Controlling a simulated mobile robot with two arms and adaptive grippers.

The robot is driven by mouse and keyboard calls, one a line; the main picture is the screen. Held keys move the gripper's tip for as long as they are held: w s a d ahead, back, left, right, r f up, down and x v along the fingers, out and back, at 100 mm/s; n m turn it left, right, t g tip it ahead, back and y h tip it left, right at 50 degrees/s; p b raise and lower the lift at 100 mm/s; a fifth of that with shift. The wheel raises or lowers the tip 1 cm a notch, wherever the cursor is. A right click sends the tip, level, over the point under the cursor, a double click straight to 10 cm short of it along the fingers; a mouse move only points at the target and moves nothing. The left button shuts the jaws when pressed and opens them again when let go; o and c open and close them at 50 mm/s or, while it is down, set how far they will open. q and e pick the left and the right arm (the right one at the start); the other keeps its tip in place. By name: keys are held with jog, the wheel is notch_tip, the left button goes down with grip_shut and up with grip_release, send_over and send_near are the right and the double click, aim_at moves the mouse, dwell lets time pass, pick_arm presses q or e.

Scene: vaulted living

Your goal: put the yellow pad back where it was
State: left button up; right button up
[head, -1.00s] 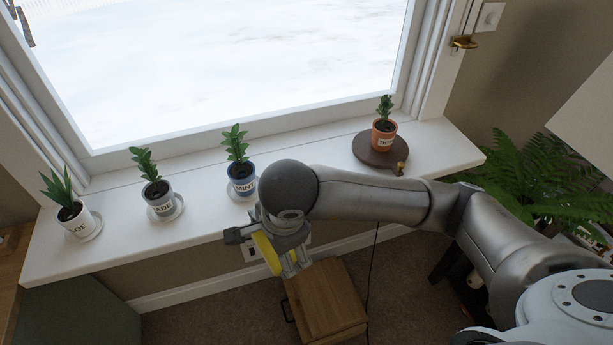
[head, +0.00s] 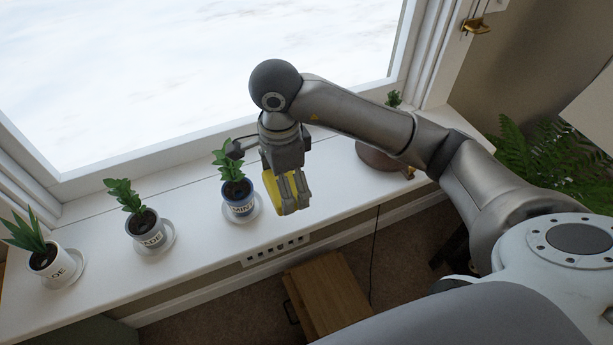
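The yellow pad (head: 271,190) is in my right gripper (head: 290,205), partly hidden by its grey fingers. The gripper points down over the front part of the white window sill (head: 200,225), just right of the mint pot (head: 238,198). The fingers look closed on the pad. I cannot tell how far it is above the sill. My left gripper is not in view.
A jade pot (head: 147,232) and an aloe pot (head: 48,262) stand on saucers to the left. A pot on a round brown stand (head: 372,155) is partly hidden behind my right arm. A wooden stool or box (head: 325,290) stands below the sill.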

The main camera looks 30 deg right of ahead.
aim_at(310, 188)
jog(key=w+d+f, duration=0.1)
jog(key=d+f, duration=0.1)
jog(key=w+d+f+p, duration=0.1)
jog(key=w+d+f, duration=0.2)
jog(key=d+f, duration=0.1)
jog(key=d, duration=0.1)
jog(key=shift+w+d+f, duration=0.1)
jog(key=shift+w, duration=0.3)
jog(key=shift+w+d+f+p, duration=0.35)
jog(key=shift+d+f, duration=0.25)
jog(key=shift+f, duration=0.25)
notch_tip(310, 188, down, 3)
jog(key=shift+w+d+f+p, duration=0.1)
jog(key=shift+w+d+p, duration=0.05)
jog(key=shift+p, duration=0.5)
jog(key=shift+f, duration=0.2)
jog(key=o, duration=0.7)
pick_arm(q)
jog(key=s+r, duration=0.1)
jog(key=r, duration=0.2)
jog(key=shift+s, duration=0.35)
pick_arm(e)
jog(key=shift+r, duration=0.15)
